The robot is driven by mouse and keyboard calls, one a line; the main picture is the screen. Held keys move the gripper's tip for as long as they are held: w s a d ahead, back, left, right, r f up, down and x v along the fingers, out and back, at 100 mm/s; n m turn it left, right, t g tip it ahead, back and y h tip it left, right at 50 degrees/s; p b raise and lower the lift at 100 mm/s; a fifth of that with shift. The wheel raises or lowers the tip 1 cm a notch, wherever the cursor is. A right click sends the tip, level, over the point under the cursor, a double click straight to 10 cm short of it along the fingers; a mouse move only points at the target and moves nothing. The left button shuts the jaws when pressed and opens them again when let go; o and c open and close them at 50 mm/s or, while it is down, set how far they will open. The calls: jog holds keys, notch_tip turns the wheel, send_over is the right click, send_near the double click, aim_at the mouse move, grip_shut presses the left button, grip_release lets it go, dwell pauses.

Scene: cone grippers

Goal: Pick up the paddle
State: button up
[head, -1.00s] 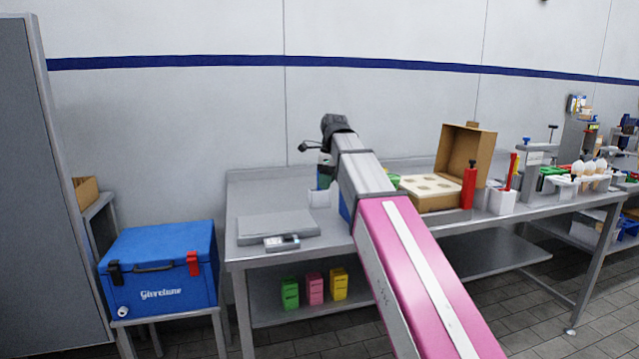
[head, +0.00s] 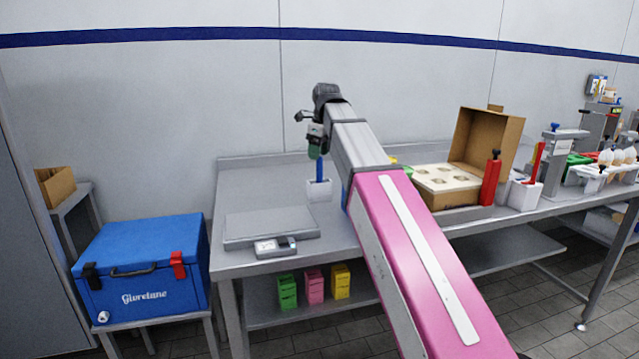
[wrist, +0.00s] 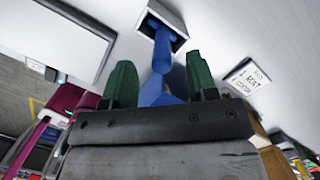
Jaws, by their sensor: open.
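A blue paddle (head: 320,169) stands upright in a small white holder (head: 318,190) on the bench, left of my arm. In the wrist view the blue paddle (wrist: 163,52) comes out of the square white holder (wrist: 176,20), and its near end widens between my fingers. My gripper (head: 314,151) is at the paddle's top end in the head view. In the wrist view my gripper (wrist: 161,78) is open, with one green finger on each side of the paddle. A gap shows on each side. The paddle's lower end is hidden in the holder.
A flat scale (head: 270,224) lies left of the holder. A cardboard box (head: 490,145), an egg-type tray (head: 447,181) and a red bottle-like object (head: 490,180) stand to the right. A blue cooler (head: 145,265) sits left of the bench (head: 232,180).

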aim_at(317, 182)
jog(key=shift+f, duration=2.9)
grip_shut()
